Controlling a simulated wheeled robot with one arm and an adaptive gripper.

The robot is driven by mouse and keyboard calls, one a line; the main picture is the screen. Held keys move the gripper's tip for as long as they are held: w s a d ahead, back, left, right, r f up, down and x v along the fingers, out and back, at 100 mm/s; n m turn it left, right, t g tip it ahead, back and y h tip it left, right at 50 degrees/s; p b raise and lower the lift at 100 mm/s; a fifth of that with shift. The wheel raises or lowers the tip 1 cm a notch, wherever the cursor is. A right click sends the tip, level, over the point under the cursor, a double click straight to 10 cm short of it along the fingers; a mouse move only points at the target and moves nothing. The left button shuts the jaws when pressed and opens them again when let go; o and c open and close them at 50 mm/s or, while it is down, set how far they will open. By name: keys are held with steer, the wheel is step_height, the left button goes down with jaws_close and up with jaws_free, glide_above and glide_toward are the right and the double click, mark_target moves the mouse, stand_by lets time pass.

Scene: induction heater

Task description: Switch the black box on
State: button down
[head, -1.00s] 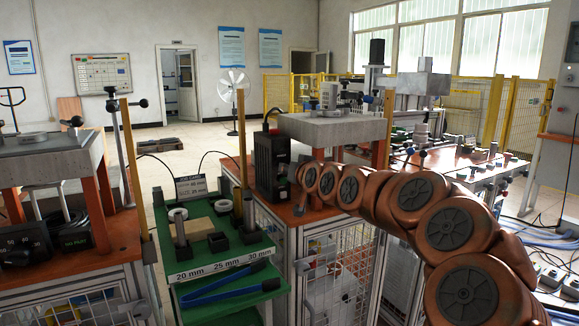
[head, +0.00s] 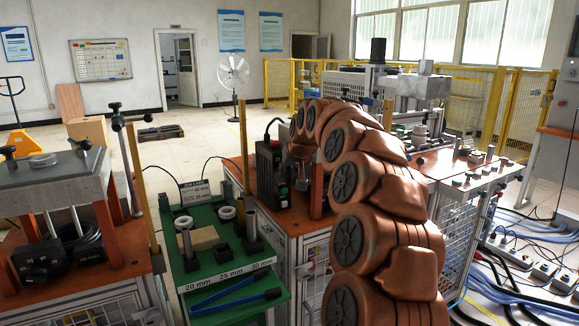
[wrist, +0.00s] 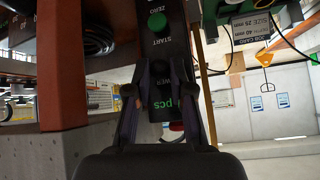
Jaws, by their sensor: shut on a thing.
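The black box (head: 268,168) stands upright on the orange table, with a small green mark low on its front. In the wrist view its dark front panel (wrist: 157,45) bears a round green button (wrist: 157,22) between the words ZERO and START. Below these a dark knob (wrist: 160,69) sits by a partly covered word ending in "WER". Green "pcs" lettering (wrist: 168,104) shows lower down. My gripper (wrist: 160,76) is in front of the panel, its fingers on both sides of the dark knob and shut on it. In the head view my arm mostly hides the gripper.
A grey slab on orange posts (wrist: 62,85) stands close beside the gripper in the wrist view. A green cart (head: 215,270) with metal parts stands left of the box. Another dark unit (head: 42,262) sits on the left table. Cables lie on the floor at right.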

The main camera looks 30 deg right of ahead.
steer(key=shift+w+r+g+p, duration=0.1)
steer(key=shift+r+g+p, duration=0.05)
steer(key=shift+g+p, duration=0.25)
stand_by(0.3)
steer(key=c, duration=1)
jaws_free()
steer(key=v, duration=1.2)
